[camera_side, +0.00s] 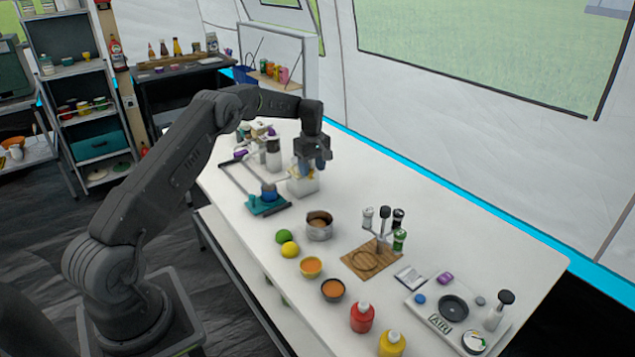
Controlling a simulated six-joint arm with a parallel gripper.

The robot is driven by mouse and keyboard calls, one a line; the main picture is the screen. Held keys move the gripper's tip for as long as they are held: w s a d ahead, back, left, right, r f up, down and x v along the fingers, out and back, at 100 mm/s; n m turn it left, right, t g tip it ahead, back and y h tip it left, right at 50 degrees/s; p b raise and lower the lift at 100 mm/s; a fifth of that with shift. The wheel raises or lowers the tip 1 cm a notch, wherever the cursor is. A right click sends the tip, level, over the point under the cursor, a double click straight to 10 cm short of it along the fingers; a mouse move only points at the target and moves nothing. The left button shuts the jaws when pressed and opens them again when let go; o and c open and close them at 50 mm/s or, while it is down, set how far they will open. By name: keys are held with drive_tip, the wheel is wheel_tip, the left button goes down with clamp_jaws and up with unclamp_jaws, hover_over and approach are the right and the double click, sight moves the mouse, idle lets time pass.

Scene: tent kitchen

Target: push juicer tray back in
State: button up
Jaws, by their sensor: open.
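My gripper (316,163) is over the far-left half of the white table, pointing down. Its fingers are small and dark in this view, and they are open with nothing seen between them. Just below and left of it stands a white, box-like item with a yellowish part (302,186); it may be the juicer, but the gripper partly covers it. I cannot make out a tray on it or how far one sticks out. I cannot tell whether the gripper touches it. To its left lies a teal board (266,206) with a blue round item (269,191) on it.
Thin grey rails (236,182) run back from the teal board. A metal pot (319,226), a lime (284,237), a lemon (290,249) and bowls (311,267) stand nearer.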

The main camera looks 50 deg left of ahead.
drive_tip(key=shift+s+a+r, duration=0.1)
drive_tip(key=shift+a+r, duration=1.15)
drive_tip(key=shift+d+r, duration=0.15)
drive_tip(key=shift+r, duration=0.6)
drive_tip(key=shift+d+r, duration=0.15)
drive_tip(key=shift+r, duration=0.6)
drive_tip(key=s+d+r+m+t+y, duration=0.1)
drive_tip(key=s+d+r+m+t, duration=0.1)
drive_tip(key=s+d+r+m, duration=0.5)
drive_tip(key=s+d+r+m+t, duration=0.1)
drive_tip(key=s+d+r, duration=0.3)
drive_tip(key=d+r, duration=0.8)
drive_tip(key=s+d+f+m+t, duration=0.1)
drive_tip(key=s+d+m, duration=0.4)
drive_tip(key=s, duration=0.6)
drive_tip(key=s+d+f+m+t, duration=0.1)
drive_tip(key=s+d+m, duration=0.3)
drive_tip(key=s, duration=0.8)
drive_tip(key=d, duration=0.2)
drive_tip(key=shift+d+f+m+t+h, duration=0.3)
drive_tip(key=shift+f+m+t+h, duration=0.05)
drive_tip(key=shift+m+t+h, duration=0.05)
